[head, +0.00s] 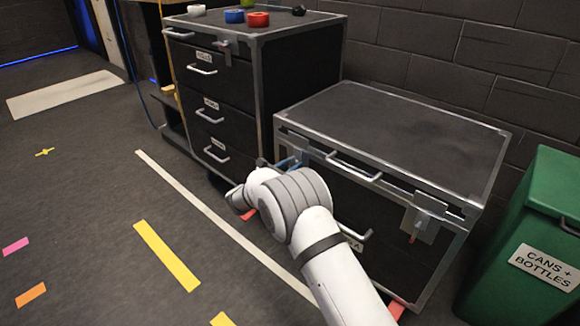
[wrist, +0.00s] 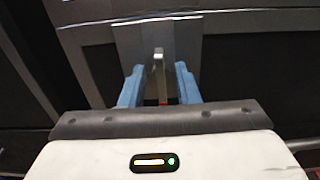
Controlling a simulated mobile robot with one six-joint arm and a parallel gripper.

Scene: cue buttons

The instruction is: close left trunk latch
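The black trunk (head: 390,125) with silver edges stands right of centre in the head view, its lid lying down. Its right latch (head: 427,218) is a grey plate with a hanging lever with a red tip. My gripper (head: 290,161) is at the trunk's front left corner, and my arm mostly hides the left latch there. In the wrist view the left latch plate (wrist: 185,45) is ahead, with its narrow metal lever (wrist: 158,72) between the two blue fingers of my gripper (wrist: 158,88). The fingers are apart, with gaps beside the lever; a bit of red shows below it.
A black drawer cabinet (head: 285,75) with tape rolls on top stands close to the trunk's left. A green bin (head: 545,190) labelled "CANS + BOTTLES" stands to the right. A brick wall is behind. The floor to the left is open, with coloured tape marks (head: 167,255).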

